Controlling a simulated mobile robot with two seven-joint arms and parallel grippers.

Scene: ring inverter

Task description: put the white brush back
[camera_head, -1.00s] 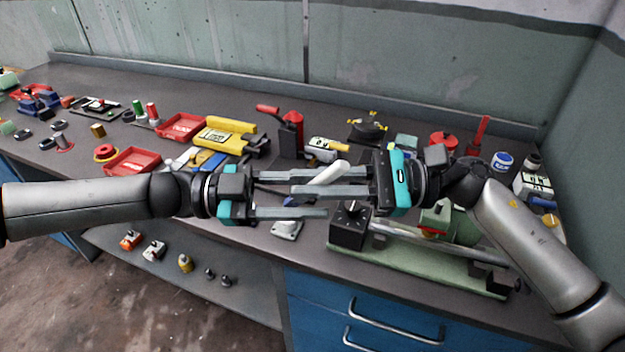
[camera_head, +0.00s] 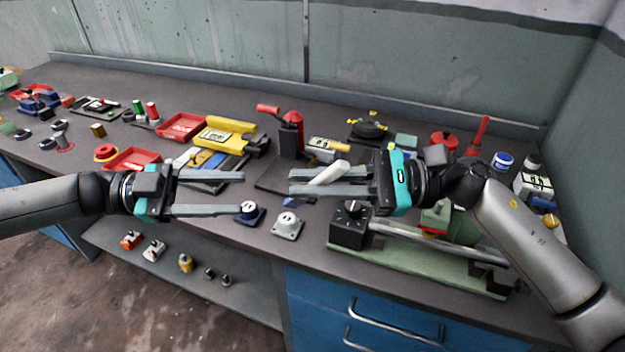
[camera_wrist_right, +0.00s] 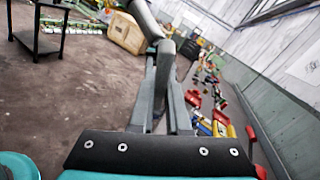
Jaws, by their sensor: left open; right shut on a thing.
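The white brush (camera_head: 329,171) shows in the head view as a pale rod, tilted, between the fingers of my right gripper (camera_head: 292,182). My right gripper is shut on it above the middle of the bench; the fingers hide part of it. In the right wrist view the fingers (camera_wrist_right: 163,100) show, but I cannot make out the brush clearly. My left gripper (camera_head: 242,193) is open and empty, apart from the brush and to its left, with its fingers pointing right.
A dark tray (camera_head: 232,176) with flat coloured pieces lies behind my left gripper. A blue-based knob (camera_head: 249,213) and a white-based knob (camera_head: 287,225) stand near the front edge. A green machine base (camera_head: 410,268) lies below my right gripper. A red-handled press (camera_head: 290,132) stands behind.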

